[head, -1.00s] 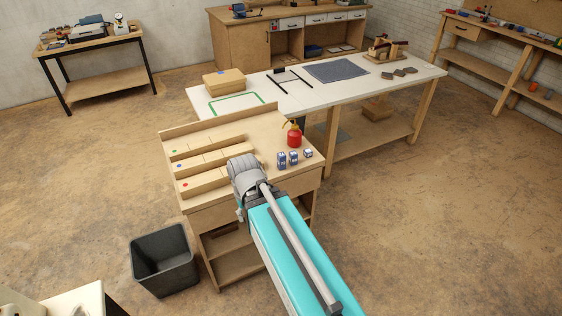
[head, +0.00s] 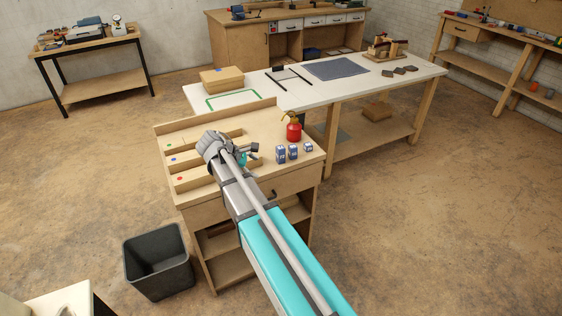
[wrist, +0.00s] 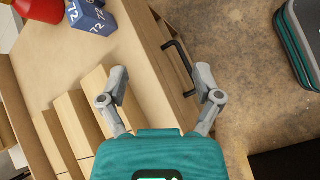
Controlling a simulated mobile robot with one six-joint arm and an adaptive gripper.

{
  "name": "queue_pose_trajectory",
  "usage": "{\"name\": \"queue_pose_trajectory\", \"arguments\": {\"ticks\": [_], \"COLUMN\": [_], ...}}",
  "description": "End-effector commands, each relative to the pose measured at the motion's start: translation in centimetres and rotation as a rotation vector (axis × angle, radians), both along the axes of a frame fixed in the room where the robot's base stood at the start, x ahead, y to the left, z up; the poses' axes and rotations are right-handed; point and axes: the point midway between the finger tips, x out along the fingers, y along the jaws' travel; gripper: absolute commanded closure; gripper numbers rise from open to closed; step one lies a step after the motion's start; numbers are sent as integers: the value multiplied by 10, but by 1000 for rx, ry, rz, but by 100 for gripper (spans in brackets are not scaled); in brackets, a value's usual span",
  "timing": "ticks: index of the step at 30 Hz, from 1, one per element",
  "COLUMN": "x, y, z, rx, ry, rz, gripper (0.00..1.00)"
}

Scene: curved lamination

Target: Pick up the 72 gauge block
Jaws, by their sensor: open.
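The 72 block is outside the space between the fingers.
A red bottle (head: 293,131) stands just behind the blocks; it also shows in the wrist view (wrist: 40,9). Wooden strips (head: 190,179) line the bench's left side. A black drawer handle (wrist: 178,62) sticks out at the front. A dark bin (head: 158,262) stands on the floor.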

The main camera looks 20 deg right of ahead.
Motion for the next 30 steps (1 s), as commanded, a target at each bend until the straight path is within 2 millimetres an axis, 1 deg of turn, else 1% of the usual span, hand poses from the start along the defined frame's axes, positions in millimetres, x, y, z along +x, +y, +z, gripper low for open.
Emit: {"name": "queue_pose_trajectory", "arguments": {"ticks": [1, 3, 6, 9, 12, 17, 30], "x": [21, 38, 59, 75, 85, 90, 90], "y": [-2, -6, -10, -12, -12, -12, -14], "z": [-4, 0, 6, 13, 18, 23, 22], "rx": [-53, -131, -228, -305, -355, -391, -393], "ry": [49, 126, 230, 318, 380, 426, 429], "rz": [50, 120, 197, 251, 285, 308, 309], "gripper": [17, 17, 17, 17, 17, 17, 17]}}
